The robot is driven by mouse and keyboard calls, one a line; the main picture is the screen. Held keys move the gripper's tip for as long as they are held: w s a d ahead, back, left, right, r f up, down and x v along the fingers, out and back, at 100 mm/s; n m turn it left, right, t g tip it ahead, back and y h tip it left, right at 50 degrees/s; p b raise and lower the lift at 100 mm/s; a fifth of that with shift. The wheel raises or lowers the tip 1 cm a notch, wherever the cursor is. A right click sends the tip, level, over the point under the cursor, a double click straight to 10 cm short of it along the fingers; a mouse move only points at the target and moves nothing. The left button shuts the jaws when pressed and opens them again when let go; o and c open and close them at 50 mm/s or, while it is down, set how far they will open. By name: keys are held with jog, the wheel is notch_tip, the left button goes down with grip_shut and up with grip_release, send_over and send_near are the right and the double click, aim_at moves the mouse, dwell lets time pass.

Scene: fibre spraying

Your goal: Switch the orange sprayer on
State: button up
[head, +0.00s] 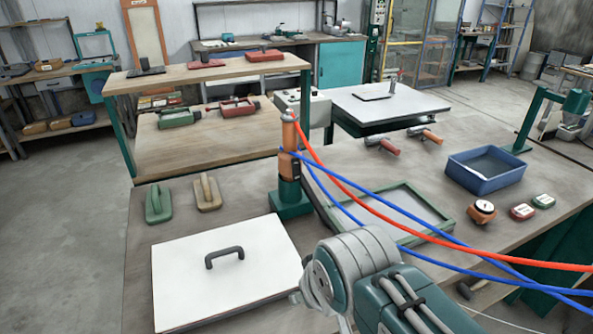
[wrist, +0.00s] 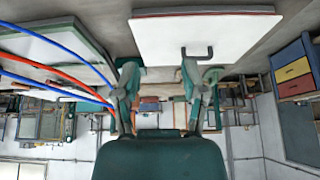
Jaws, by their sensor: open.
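An orange, dark-bodied upright tool (head: 288,136), which looks like the orange sprayer, stands in a green base (head: 290,205) on the near bench in the head view. An orange unit with a white round dial (head: 482,210) sits at the bench's right. I cannot tell any switch setting. My gripper (wrist: 160,82) is open and empty in the wrist view, its two fingers apart. In the head view my arm reaches over the near bench edge, right of the white board (head: 190,278), and hides the gripper's fingers. The board also shows in the wrist view (wrist: 225,40).
Red (head: 400,218) and blue hoses (head: 395,220) cross the bench to the lower right. Two hand floats (head: 158,203) sit left.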

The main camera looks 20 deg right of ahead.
jog(key=c, duration=0.5)
jog(key=w+d+n+t, duration=0.1)
jog(key=w+d+n, duration=0.1)
jog(key=w, duration=0.2)
jog(key=w+d+f+n+t+h, duration=0.1)
jog(key=w+d, duration=0.2)
jog(key=w, duration=0.1)
jog(key=w+d+n+t+h, duration=0.1)
jog(key=w+d+n+t, duration=0.1)
jog(key=w, duration=0.2)
jog(key=shift+w+d+f+n, duration=0.2)
jog(key=shift+w+d+n, duration=0.1)
grip_shut()
jog(key=w+d+f+n+t+y, duration=0.1)
jog(key=w+d+f+n+t, duration=0.1)
jog(key=n, duration=0.4)
jog(key=w+d+f+n+t+y, duration=0.1)
jog(key=w+d+f+n+t, duration=0.1)
jog(key=w+d+n+t, duration=0.2)
jog(key=shift+w+f+n+t, duration=0.15)
jog(key=shift+w+n+t, duration=0.15)
jog(key=shift+w+n, duration=1.2)
jog(key=shift+w+d+m, duration=0.1)
jog(key=shift+w+m, duration=0.2)
